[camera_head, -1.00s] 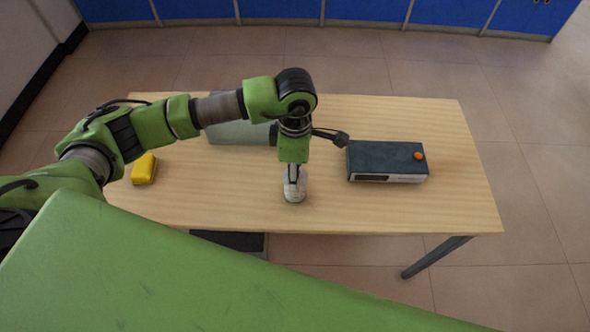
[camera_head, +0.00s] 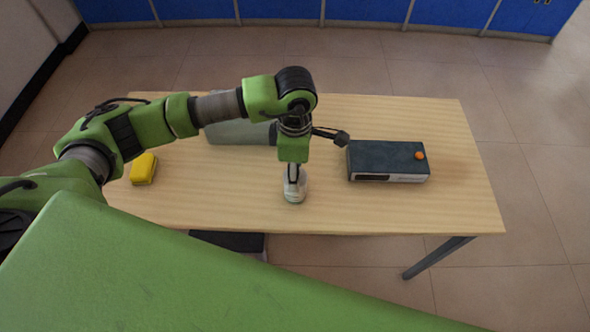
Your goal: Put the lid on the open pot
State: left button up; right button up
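A small whitish round vessel (camera_head: 295,194), which looks like the pot, stands upright near the front middle of the wooden table. My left gripper (camera_head: 293,178) points straight down right at its top. The fingers are small and partly merge with the vessel, so I cannot tell whether they grip anything. I cannot make out a separate lid; one may be hidden at the fingers. My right gripper is not in view.
A dark box (camera_head: 378,158) with a white front and a small orange round part (camera_head: 420,155) sits to the right. A yellow block (camera_head: 143,168) lies at the left. A grey box (camera_head: 232,134) stands behind my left arm. The table's (camera_head: 455,205) right front is clear.

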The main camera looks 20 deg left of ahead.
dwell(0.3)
pick_arm(q)
jog(key=o, duration=1.1)
jog(key=shift+o, duration=0.2)
jog(key=o, duration=0.5)
jog(key=shift+c, duration=0.2)
jog(key=shift+r, duration=0.1)
jog(key=shift+r+p, duration=1.7)
jog(key=shift+r, duration=1.75)
